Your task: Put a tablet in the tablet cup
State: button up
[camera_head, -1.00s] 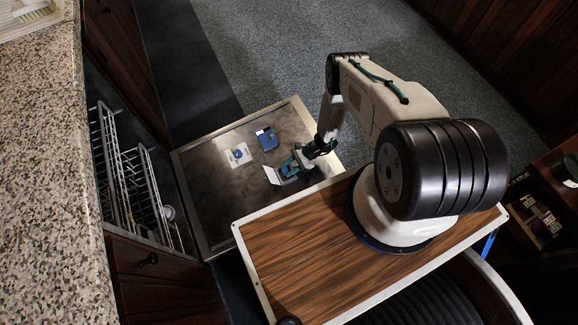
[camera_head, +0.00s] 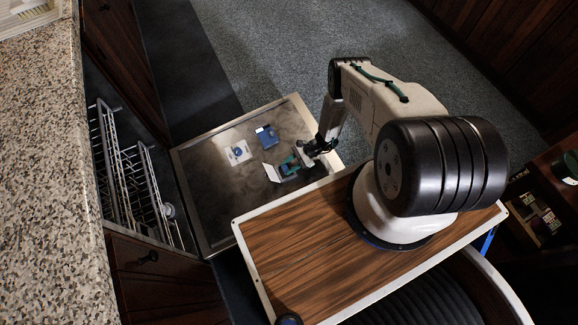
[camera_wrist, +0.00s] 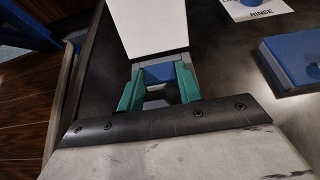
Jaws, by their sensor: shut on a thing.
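My gripper (camera_wrist: 160,88) has green fingertips and is shut on a small blue tablet (camera_wrist: 158,73), which shows between them in the wrist view. In the head view my gripper (camera_head: 290,167) is low over the open dishwasher door, at the tablet cup. The cup's raised white lid (camera_wrist: 150,25) stands just beyond the fingertips; it also shows in the head view (camera_head: 271,173). The fingers hide most of the cup, so I cannot tell how deep the tablet sits or whether it touches the cup's floor.
On the door (camera_head: 205,185) are a white card (camera_head: 237,157) marked RINSE with a round blue cap, and a blue box (camera_wrist: 292,62), also in the head view (camera_head: 266,137). A wire rack (camera_head: 130,175) is at the left. A granite counter (camera_head: 45,180) borders it.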

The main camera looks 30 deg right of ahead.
jog(key=o, duration=1.3)
jog(key=shift+o, duration=0.2)
jog(key=v, duration=0.8)
jog(key=shift+f, duration=0.2)
